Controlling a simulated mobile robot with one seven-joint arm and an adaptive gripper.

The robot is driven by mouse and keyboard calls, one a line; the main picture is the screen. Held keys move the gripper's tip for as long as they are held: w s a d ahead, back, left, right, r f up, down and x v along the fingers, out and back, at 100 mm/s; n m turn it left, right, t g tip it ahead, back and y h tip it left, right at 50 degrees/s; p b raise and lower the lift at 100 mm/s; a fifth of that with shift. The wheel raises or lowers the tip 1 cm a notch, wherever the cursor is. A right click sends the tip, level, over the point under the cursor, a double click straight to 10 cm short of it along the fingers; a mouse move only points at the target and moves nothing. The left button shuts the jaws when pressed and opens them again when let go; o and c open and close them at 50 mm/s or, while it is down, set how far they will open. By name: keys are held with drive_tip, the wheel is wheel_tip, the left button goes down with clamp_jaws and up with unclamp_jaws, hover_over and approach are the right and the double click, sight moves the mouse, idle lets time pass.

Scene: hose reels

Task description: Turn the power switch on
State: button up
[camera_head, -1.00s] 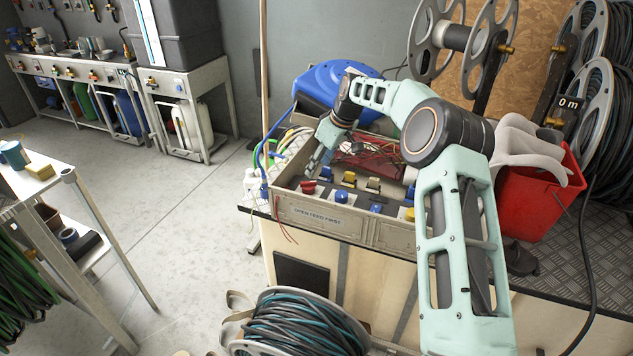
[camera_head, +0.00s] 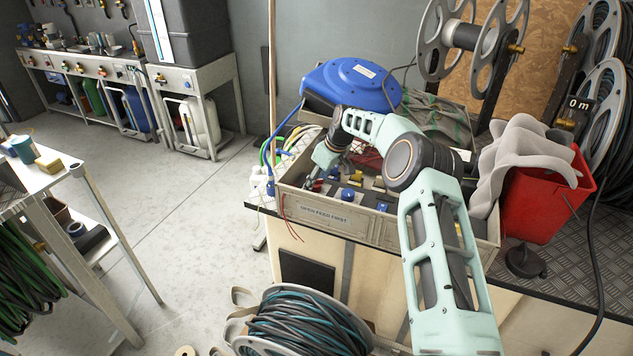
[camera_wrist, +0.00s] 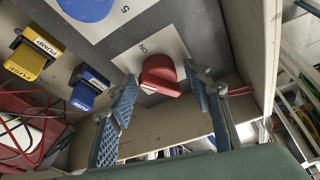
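A red rotary knob (camera_wrist: 160,75) sits on a white plate with an "ON" mark beside it, in the wrist view. I take it to be the power switch. My gripper (camera_wrist: 163,82) is open, with one blue padded finger on each side of the knob. I cannot tell whether either finger touches it. In the head view my gripper (camera_head: 314,182) reaches down into the left end of the grey control box (camera_head: 345,224) and largely hides the knob.
The box wall is close on the right. A blue hose reel (camera_head: 352,84) stands behind the box; a red bucket (camera_head: 545,195) is right.

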drive_tip(key=c, duration=1)
drive_tip(key=shift+m+b, duration=0.3)
drive_tip(key=shift+m, duration=0.1)
drive_tip(key=shift+a+m+t+h+b, duration=0.1)
drive_tip(key=shift+m+t+h+b, duration=0.3)
drive_tip(key=shift+m, duration=0.5)
drive_tip(key=shift+a+m+t+h+b, duration=0.1)
drive_tip(key=shift+m+t+h+b, duration=0.35)
drive_tip(key=shift+m, duration=1.05)
drive_tip(key=o, duration=1.2)
drive_tip(key=shift+s, duration=0.1)
drive_tip(key=shift+c, duration=0.2)
